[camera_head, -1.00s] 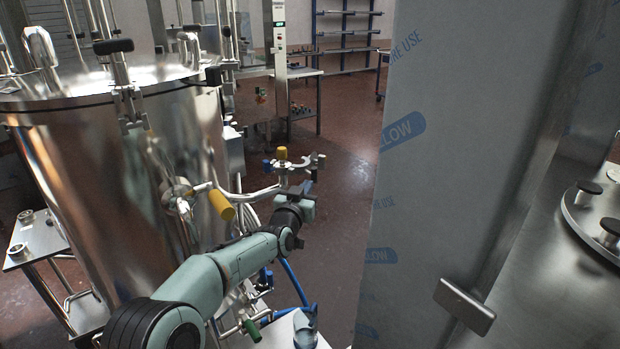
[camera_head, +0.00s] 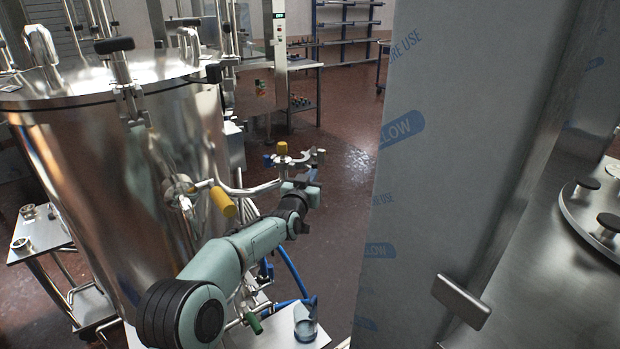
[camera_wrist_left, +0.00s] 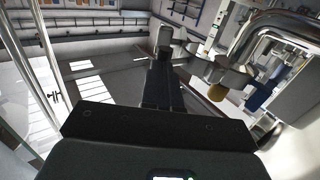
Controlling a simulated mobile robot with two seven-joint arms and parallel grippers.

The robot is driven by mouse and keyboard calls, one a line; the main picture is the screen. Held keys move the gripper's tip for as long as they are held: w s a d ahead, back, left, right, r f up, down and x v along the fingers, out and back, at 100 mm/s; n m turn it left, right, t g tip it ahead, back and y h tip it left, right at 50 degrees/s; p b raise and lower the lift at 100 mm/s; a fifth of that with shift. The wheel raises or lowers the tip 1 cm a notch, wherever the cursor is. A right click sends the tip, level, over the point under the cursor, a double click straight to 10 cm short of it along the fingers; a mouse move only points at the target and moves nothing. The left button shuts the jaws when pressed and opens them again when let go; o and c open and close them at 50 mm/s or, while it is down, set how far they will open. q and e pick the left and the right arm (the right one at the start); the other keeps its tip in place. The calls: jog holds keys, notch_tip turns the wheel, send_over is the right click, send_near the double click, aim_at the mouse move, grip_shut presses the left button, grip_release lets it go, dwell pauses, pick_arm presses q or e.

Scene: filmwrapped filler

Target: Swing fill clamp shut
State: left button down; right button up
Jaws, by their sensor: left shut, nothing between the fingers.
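The fill clamp (camera_head: 302,160) is a small metal clamp at the end of the curved pipe from the steel tank. Its jaw stands open toward the right in the head view, with a yellow knob (camera_head: 282,148) beside it. My left gripper (camera_head: 313,180) is shut and empty, just below and right of the clamp. Whether it touches the clamp I cannot tell. In the left wrist view the shut fingers (camera_wrist_left: 164,62) point away from the camera, and metal clamp parts (camera_wrist_left: 205,65) lie close on their right. My right gripper is not in view.
The big steel tank (camera_head: 105,170) stands at left, with a yellow-handled valve (camera_head: 222,202) on its pipe. A film-wrapped panel (camera_head: 430,190) blocks the right side. Open floor (camera_head: 345,120) lies behind the clamp.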

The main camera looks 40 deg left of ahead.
aim_at(320, 158)
pick_arm(q)
jog(key=w+p, duration=0.1)
jog(key=w, duration=0.1)
jog(key=w+a+n+y+p, duration=0.1)
jog(key=w, duration=0.1)
jog(key=w+g+y+p, duration=0.1)
jog(key=w, duration=0.1)
jog(key=shift+a, duration=0.3)
jog(key=shift+w+a+p, duration=0.3)
jog(key=shift+w+a, duration=0.4)
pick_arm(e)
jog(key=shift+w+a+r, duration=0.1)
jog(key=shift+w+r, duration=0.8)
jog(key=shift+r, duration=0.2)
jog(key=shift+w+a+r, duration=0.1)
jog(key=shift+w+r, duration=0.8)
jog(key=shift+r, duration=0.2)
pick_arm(q)
jog(key=shift+s, duration=0.1)
